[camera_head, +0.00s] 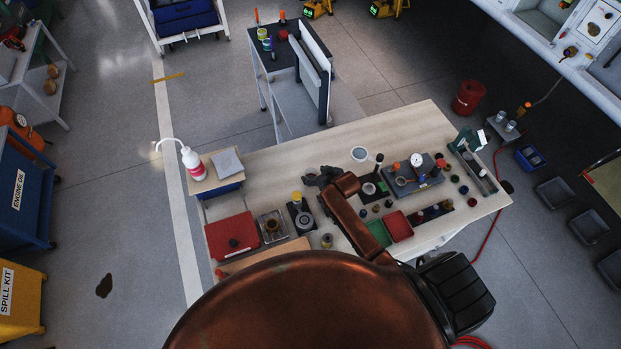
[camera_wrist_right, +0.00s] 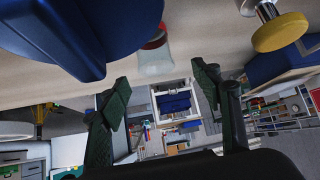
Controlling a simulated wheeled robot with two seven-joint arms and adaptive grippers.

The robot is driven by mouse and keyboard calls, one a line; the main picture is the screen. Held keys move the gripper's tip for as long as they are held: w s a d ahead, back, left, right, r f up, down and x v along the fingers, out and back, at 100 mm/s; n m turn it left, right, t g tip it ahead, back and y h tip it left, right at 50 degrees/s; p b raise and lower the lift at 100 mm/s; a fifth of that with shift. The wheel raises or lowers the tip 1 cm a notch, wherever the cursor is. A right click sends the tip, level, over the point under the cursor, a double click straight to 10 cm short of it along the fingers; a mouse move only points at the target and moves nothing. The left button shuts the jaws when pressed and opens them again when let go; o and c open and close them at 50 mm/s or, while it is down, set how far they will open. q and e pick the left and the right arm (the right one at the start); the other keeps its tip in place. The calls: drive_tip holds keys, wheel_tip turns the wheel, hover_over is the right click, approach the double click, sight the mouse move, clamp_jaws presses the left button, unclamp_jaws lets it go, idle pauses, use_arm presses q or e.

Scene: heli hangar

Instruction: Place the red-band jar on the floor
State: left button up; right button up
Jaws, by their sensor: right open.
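A white spouted bottle with a red band (camera_head: 192,160) stands at the bench's left end. In the right wrist view, a frosted container with a red band (camera_wrist_right: 155,60) shows beyond and between my fingers, apart from them; I cannot tell if it is the same thing. My right gripper (camera_head: 322,178) is over the middle of the bench, open and empty; its spread dark fingers also show in the wrist view (camera_wrist_right: 162,95). My left gripper is out of sight.
A dark-topped cart (camera_head: 284,56) with small jars stands behind. A red bucket (camera_head: 468,97) is on the right floor.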

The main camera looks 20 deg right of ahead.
sight(308, 172)
drive_tip(key=shift+d+x, duration=0.15)
drive_tip(key=shift+x, duration=1.25)
drive_tip(key=shift+d+x, duration=0.1)
drive_tip(key=shift+x, duration=1.3)
drive_tip(key=shift+s+f, duration=0.15)
drive_tip(key=shift+s, duration=0.05)
drive_tip(key=shift+c, duration=0.2)
drive_tip(key=c, duration=1.4)
drive_tip(key=shift+o, duration=0.2)
